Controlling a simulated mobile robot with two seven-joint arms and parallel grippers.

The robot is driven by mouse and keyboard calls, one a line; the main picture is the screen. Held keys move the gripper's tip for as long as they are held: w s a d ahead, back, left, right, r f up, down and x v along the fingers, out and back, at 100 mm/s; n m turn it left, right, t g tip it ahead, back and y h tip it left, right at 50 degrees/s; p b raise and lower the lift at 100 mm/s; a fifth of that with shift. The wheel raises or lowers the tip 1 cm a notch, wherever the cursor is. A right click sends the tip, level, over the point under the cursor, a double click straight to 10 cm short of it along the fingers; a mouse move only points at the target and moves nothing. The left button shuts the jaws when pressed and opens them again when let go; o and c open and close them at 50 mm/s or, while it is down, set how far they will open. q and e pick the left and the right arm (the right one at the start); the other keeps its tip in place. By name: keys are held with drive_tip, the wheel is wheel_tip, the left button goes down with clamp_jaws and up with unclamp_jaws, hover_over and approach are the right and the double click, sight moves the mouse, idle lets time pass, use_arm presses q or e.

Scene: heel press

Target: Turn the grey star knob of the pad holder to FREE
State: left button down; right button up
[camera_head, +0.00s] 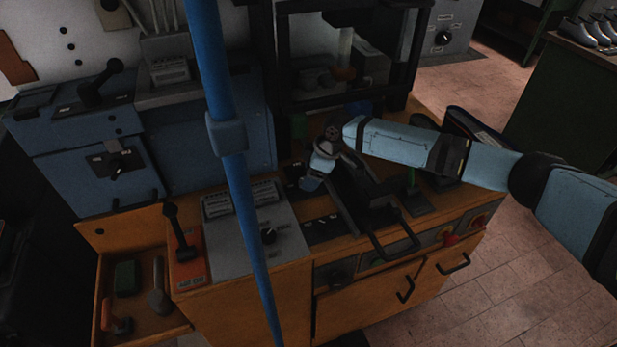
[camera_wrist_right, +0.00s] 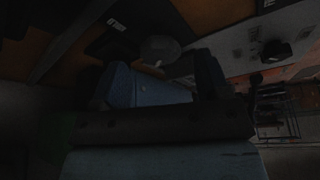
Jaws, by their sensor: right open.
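My right gripper (camera_head: 321,172) reaches in from the right to the middle of the wooden workbench, below the press frame. In the right wrist view its two fingers (camera_wrist_right: 163,64) stand apart, with nothing seen clamped between them. A round grey knob-like thing (camera_wrist_right: 160,47) with a small white mark lies just beyond the gap between the fingertips. It may be the star knob; the picture is too dark to tell its shape, its setting or whether a finger touches it. In the head view the wrist and gripper hide this spot. My left gripper is not in view.
A blue pole (camera_head: 231,137) crosses the head view left of the gripper. A grey panel (camera_head: 252,252) with a black knob (camera_head: 268,236) and an orange lever base (camera_head: 188,257) stand on the bench. An open drawer (camera_head: 140,318) juts out at lower left. A black press frame (camera_head: 283,60) rises behind.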

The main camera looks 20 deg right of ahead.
drive_tip(key=shift+x, duration=1)
drive_tip(key=c, duration=0.9)
drive_tip(key=shift+n+g, duration=0.3)
drive_tip(key=shift+n, duration=0.5)
drive_tip(key=o, duration=0.9)
